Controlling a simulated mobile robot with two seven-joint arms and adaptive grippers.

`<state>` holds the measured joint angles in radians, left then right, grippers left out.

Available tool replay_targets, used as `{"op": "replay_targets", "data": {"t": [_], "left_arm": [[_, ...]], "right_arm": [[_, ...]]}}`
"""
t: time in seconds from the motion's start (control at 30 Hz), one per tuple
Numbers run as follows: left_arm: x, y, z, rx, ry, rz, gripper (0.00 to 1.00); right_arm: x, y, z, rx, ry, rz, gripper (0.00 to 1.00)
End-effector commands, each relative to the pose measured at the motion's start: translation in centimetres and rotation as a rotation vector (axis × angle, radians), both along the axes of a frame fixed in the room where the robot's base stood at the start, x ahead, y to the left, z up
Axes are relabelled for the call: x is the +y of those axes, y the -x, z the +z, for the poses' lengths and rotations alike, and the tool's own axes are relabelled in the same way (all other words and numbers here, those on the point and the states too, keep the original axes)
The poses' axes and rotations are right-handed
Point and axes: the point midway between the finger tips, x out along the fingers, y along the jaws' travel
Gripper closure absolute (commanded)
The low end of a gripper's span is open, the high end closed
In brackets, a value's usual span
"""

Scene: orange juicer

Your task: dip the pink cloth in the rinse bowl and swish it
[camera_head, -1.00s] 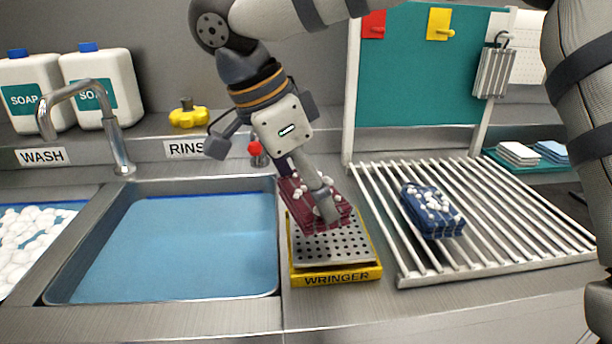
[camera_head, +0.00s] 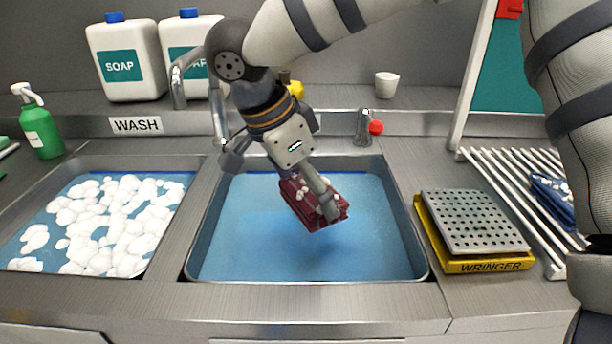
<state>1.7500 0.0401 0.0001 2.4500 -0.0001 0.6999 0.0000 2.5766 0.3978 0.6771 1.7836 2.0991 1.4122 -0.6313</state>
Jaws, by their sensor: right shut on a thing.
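My right gripper (camera_head: 322,205) is shut on the pink cloth (camera_head: 301,203), a dark red-pink folded piece with a few white foam bits on it. It holds the cloth tilted over the middle of the rinse bowl (camera_head: 424,262), a steel-rimmed basin of blue water. The cloth seems to hang above the water, with a faint darker patch on the water below it. The gripper covers part of the cloth's top. My left gripper is not in view.
The foam-filled wash basin (camera_head: 165,270) lies to the left. The yellow wringer (camera_head: 472,222) is to the right, beside a rack (camera_head: 497,170) holding a blue cloth (camera_head: 552,196). A faucet (camera_head: 217,115) and a red-knobbed tap (camera_head: 365,127) stand behind.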

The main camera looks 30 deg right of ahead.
Motion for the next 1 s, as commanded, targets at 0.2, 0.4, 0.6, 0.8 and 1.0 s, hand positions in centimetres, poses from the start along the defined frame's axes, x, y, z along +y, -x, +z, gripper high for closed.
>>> {"op": "replay_targets", "data": {"t": [0.2,0.4,0.6,0.8,1.0], "left_arm": [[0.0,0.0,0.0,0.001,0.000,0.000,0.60],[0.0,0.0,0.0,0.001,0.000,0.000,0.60],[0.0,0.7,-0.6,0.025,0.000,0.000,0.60],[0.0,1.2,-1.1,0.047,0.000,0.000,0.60],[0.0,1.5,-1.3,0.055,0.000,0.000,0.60]], "right_arm": [[0.0,0.1,-4.1,0.005,0.001,0.000,0.33],[0.0,0.1,-7.7,0.004,0.001,-0.001,0.33],[0.0,0.1,-11.6,0.010,0.001,-0.001,0.33],[0.0,0.1,-14.7,0.009,0.001,0.000,0.33],[0.0,0.0,-15.9,0.003,-0.001,0.000,0.33]]}}
